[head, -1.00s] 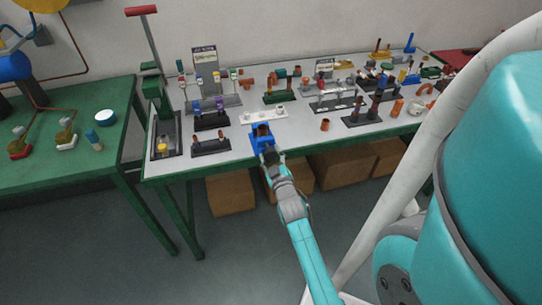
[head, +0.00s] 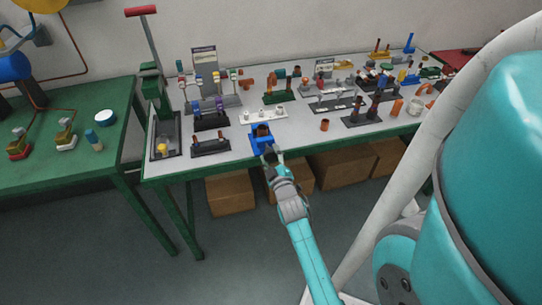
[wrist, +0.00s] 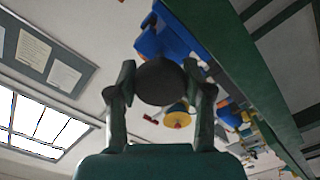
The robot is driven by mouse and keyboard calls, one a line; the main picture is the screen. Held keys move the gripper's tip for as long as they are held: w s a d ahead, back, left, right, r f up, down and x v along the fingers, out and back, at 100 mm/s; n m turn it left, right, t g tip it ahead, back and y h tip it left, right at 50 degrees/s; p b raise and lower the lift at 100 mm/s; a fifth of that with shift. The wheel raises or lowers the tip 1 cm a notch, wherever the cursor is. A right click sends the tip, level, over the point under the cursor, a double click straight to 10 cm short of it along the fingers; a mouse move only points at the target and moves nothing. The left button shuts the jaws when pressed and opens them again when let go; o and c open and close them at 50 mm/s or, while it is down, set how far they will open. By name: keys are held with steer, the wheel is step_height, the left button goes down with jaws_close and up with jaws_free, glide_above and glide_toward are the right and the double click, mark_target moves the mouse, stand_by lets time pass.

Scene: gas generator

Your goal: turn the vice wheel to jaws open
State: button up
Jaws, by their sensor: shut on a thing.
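The blue vice (head: 261,141) stands at the front edge of the grey worktable. It also shows in the wrist view (wrist: 158,38), behind the wheel. The vice wheel (wrist: 161,83) is a dark round disc facing my wrist camera. My gripper (head: 272,155) is at the front of the vice, and its two fingers (wrist: 160,72) are shut on the wheel from both sides. In the head view the wheel is hidden by the gripper, and the gap between the jaws is too small to judge.
The grey worktable (head: 225,165) has several fixtures close behind and beside the vice. A dark stand with copper pieces (head: 210,147) is to its left, and a white strip (head: 264,114) is behind it. Cardboard boxes (head: 231,193) sit under the table. The floor in front is clear.

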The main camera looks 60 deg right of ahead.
steer(key=o, duration=1.2)
steer(key=shift+c, duration=0.2)
steer(key=v, duration=1.2)
